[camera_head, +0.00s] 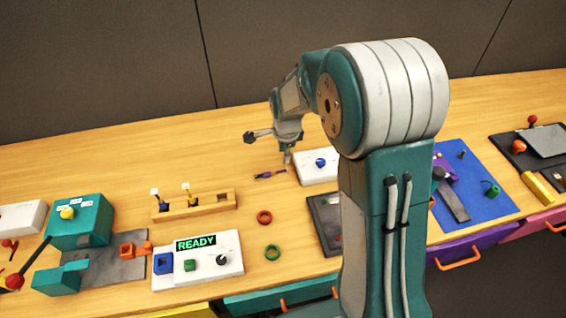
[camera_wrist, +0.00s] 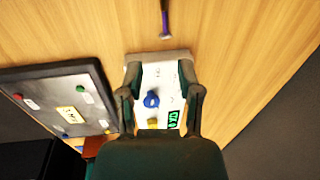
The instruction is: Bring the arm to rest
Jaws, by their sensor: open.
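My gripper (camera_head: 287,157) hangs from my bent arm above the left edge of a white panel (camera_head: 308,174) in the head view. In the wrist view my gripper (camera_wrist: 160,67) has its two fingers spread apart, with nothing held between them. The white panel (camera_wrist: 143,77) lies beyond and between the fingers. It carries a blue ball or knob (camera_wrist: 151,100), a yellow part (camera_wrist: 152,124) and a small green-lit display (camera_wrist: 174,119). The blue part also shows in the head view (camera_head: 320,162). My arm hides the panel's right side there.
A purple tool (camera_head: 269,174) lies left of the white panel. A dark panel (camera_wrist: 62,93) with coloured buttons is beside it. A wooden rack (camera_head: 205,207), a READY box (camera_head: 197,268) and two rings stand left. A blue mat (camera_head: 480,205) lies right. The back wood is clear.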

